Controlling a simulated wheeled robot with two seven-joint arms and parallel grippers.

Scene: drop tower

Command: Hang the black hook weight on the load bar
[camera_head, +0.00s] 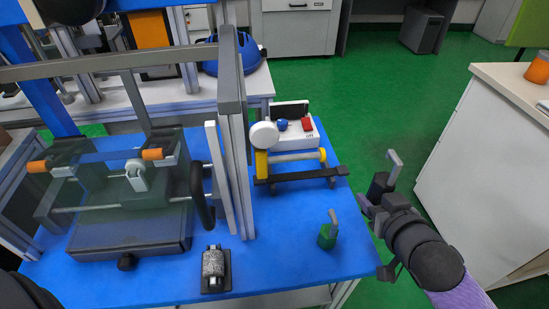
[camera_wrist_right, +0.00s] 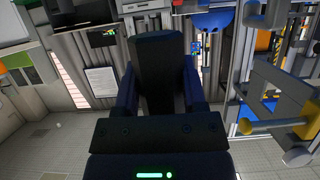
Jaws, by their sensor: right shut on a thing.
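The black hook weight (camera_head: 379,186) is held upright in my right gripper (camera_head: 383,200), with its grey hook (camera_head: 394,163) pointing up. They are out past the right edge of the blue table, apart from the bench device. In the right wrist view the black weight (camera_wrist_right: 160,75) sits between the two dark blue fingers (camera_wrist_right: 160,95). A silver bar with yellow ends (camera_head: 294,157), which may be the load bar, lies across the device on the table, left of my right gripper. A black bar (camera_head: 300,175) runs in front of it. My left gripper does not show.
A green hook weight (camera_head: 326,238) stands on the blue table (camera_head: 285,235). A knurled metal cylinder (camera_head: 213,263) is in a black holder at the front. A clear-shielded rig and grey posts (camera_head: 235,130) stand left. A white cabinet (camera_head: 480,170) is at the right.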

